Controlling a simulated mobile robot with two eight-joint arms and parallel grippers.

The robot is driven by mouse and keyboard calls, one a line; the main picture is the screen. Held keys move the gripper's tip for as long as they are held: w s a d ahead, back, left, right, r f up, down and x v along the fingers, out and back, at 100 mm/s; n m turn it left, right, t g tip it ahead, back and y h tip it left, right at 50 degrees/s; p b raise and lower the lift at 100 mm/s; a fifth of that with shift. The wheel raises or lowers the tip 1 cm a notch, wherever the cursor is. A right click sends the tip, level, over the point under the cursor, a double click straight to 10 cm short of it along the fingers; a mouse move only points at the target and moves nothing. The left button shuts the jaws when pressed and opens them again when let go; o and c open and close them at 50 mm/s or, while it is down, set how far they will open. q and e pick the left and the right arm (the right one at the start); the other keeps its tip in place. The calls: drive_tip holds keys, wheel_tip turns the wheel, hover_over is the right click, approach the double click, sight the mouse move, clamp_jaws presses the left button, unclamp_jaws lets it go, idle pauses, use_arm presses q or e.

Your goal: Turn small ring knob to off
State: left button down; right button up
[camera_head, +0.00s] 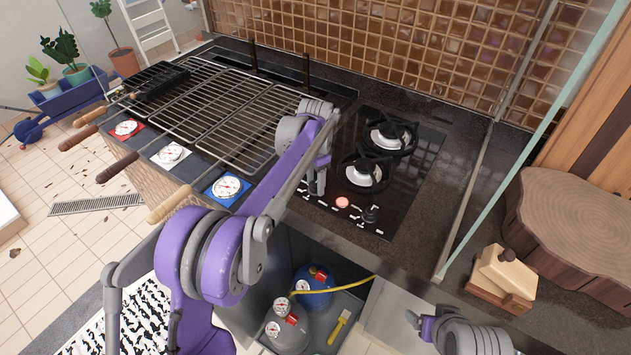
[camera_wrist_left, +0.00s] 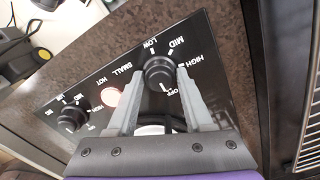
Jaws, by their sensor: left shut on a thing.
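The small ring knob (camera_wrist_left: 158,72) is a round black knob on the black control panel (camera_wrist_left: 125,65). Printed around it are LOW, MID, HIGH and OFF, with SMALL beside it. My left gripper (camera_wrist_left: 162,82) has its two grey fingers closed on either side of the knob. In the head view my left gripper (camera_head: 317,186) reaches down to the front left of the cooktop and hides the knob. My right arm (camera_head: 465,335) shows at the bottom right; its fingers are not clear.
A red light (camera_head: 342,202), marked HOT, glows right of my left gripper. A second black knob (camera_head: 370,214) sits further right. Two burners (camera_head: 362,173) stand behind. The grill grate (camera_head: 225,105) lies left, and a wooden block (camera_head: 503,272) stands at right.

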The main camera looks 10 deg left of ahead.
sight(316, 183)
use_arm(q)
drive_tip(key=shift+c, duration=1.5)
unclamp_jaws()
drive_tip(key=shift+r, duration=0.1)
wheel_tip(316, 183, up, 11)
drive_tip(key=shift+p, duration=0.35)
